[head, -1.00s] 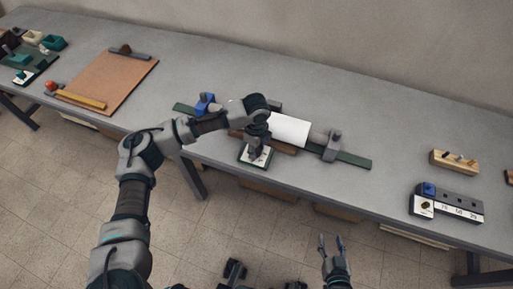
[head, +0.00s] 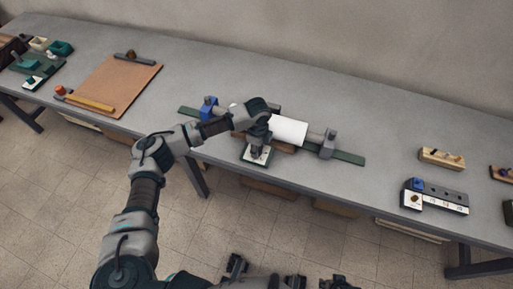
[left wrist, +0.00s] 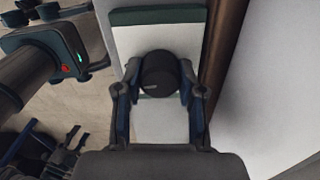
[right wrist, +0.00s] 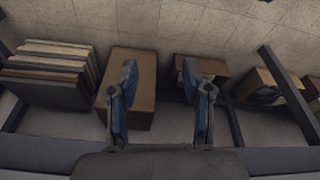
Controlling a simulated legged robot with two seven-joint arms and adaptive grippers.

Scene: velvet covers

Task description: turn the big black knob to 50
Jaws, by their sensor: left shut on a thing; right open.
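The big black knob (left wrist: 160,73) stands on a white plate (left wrist: 125,45) with a dark green edge, seen in the left wrist view. My left gripper (left wrist: 160,92) has its two fingers on either side of the knob and is shut on it. In the head view my left gripper (head: 257,150) comes down over the small white-topped dial box (head: 248,158) at the table's front edge and hides the knob. The knob's markings cannot be read. My right gripper (right wrist: 160,95) is open and empty, with floor and boxes below it in the right wrist view.
A white roller (head: 290,131) on a green rail (head: 350,158) lies just behind the dial box. A dark block with a blue knob (head: 440,200) and a wooden block (head: 441,158) stand to the right. Bare table lies between.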

